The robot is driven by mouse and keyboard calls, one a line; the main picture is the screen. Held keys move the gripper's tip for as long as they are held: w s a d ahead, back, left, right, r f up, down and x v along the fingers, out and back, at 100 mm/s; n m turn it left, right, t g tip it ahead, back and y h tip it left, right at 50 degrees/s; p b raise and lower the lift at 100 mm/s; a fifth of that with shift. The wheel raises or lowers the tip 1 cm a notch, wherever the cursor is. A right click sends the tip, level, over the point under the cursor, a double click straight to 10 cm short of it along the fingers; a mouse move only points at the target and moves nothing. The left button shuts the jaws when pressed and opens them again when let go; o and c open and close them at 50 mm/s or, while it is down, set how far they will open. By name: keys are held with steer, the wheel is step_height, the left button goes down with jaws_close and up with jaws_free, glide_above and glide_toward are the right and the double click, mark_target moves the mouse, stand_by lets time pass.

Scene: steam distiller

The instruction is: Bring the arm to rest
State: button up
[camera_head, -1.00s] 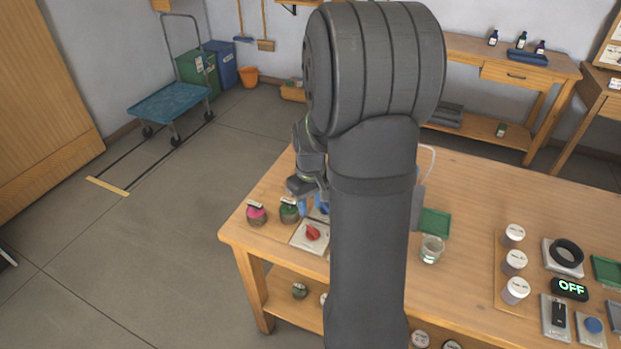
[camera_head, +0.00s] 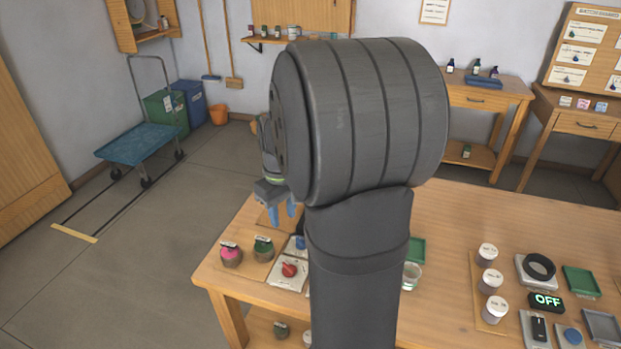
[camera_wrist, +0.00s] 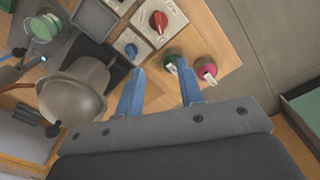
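My gripper (camera_head: 283,208) shows at the left of my arm in the head view, pointing down, above the back left part of the wooden workbench (camera_head: 455,215). In the wrist view its two blue fingers (camera_wrist: 161,85) stand apart with nothing between them. It is clear of the jars and the knob panels. My large grey arm hides the middle of the bench in the head view.
A pink-topped jar (camera_head: 231,255), a green-topped jar (camera_head: 263,248) and a red knob (camera_head: 289,270) are near the bench's left end. A metal pot (camera_wrist: 75,92) shows in the wrist view. White-lidded jars (camera_head: 490,281) and an OFF display (camera_head: 546,302) stand at right.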

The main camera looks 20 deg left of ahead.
mark_target(287, 263)
step_height(287, 263, down, 18)
steer(key=shift+r, duration=0.25)
stand_by(0.4)
steer(key=shift+r, duration=0.1)
